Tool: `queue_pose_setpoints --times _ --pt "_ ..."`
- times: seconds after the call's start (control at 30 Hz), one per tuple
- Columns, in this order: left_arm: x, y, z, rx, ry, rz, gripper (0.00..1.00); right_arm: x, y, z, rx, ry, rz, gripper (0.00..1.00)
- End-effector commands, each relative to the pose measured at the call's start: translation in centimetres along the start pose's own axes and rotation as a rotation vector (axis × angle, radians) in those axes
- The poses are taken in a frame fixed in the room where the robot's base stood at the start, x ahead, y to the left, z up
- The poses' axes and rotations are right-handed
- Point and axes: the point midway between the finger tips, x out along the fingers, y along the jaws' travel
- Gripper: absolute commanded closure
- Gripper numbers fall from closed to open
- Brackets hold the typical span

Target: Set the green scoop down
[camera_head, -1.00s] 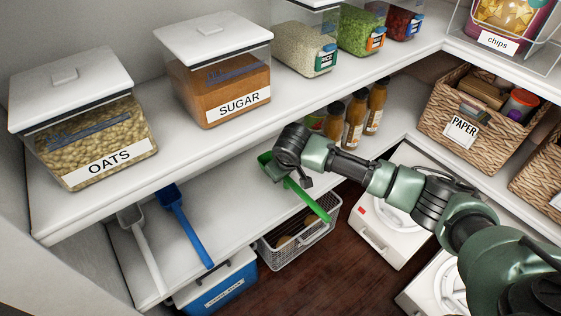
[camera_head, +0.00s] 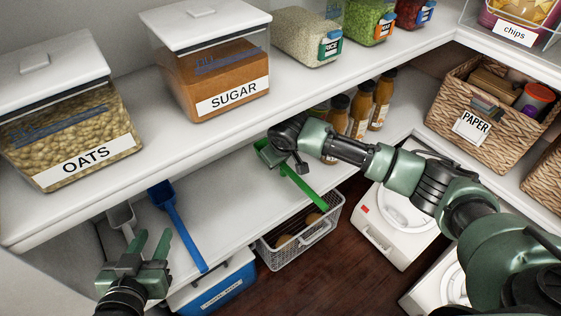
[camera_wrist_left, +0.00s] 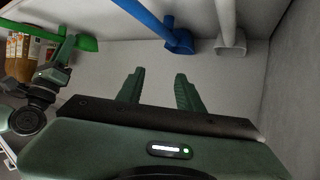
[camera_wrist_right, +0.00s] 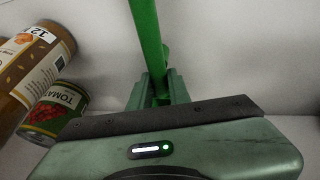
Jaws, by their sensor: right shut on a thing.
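The green scoop (camera_head: 304,187) is at the lower shelf, its handle angled down to the right over the shelf's front edge. My right gripper (camera_head: 297,165) is shut on its handle. In the right wrist view the green handle (camera_wrist_right: 147,35) runs between the fingers (camera_wrist_right: 158,88). I cannot tell whether the scoop touches the shelf. The scoop also shows in the left wrist view (camera_wrist_left: 50,35). My left gripper (camera_head: 153,243) is open and empty, in front of the lower shelf's left end. Its fingers stand apart in the left wrist view (camera_wrist_left: 160,85).
A blue scoop (camera_head: 178,225) and a whitish scoop (camera_head: 121,216) lie on the lower shelf (camera_head: 225,205), left of the green one. Bottles (camera_head: 361,110) stand behind my right arm. A wire basket (camera_head: 325,230) and blue bin (camera_head: 222,285) are below. Shelf is bare between blue and green scoops.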

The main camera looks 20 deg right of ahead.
Motion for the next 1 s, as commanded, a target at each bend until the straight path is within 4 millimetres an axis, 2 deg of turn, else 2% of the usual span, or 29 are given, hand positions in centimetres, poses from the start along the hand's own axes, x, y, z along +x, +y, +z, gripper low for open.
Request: queue_pose_setpoints --times 0.2,0.4,0.7,0.9,0.93,1.0 --pt "0.2 0.7 -5.1 -0.001 0.266 0.016 0.64 0.7 -0.7 0.2 0.0 0.003 -0.001 1.0" --pt "-0.4 1.1 -7.8 -0.003 0.399 0.024 0.64 0.8 -0.9 0.3 -0.001 0.003 -0.001 1.0" --pt "-0.6 1.1 -8.1 -0.003 0.414 0.024 0.64 0.8 -0.9 0.3 0.0 0.003 -0.001 1.0" --pt "-0.4 1.0 -7.6 -0.003 0.384 0.023 0.64 1.0 -0.9 0.4 0.0 0.002 -0.001 1.0" --pt "-0.4 1.0 -7.5 -0.003 0.38 0.023 0.64 1.0 -0.9 0.4 0.0 0.002 0.0 0.76" --pt "-0.4 1.0 -7.5 -0.003 0.382 0.023 0.64 1.0 -0.9 0.4 0.0 0.002 0.0 0.6"
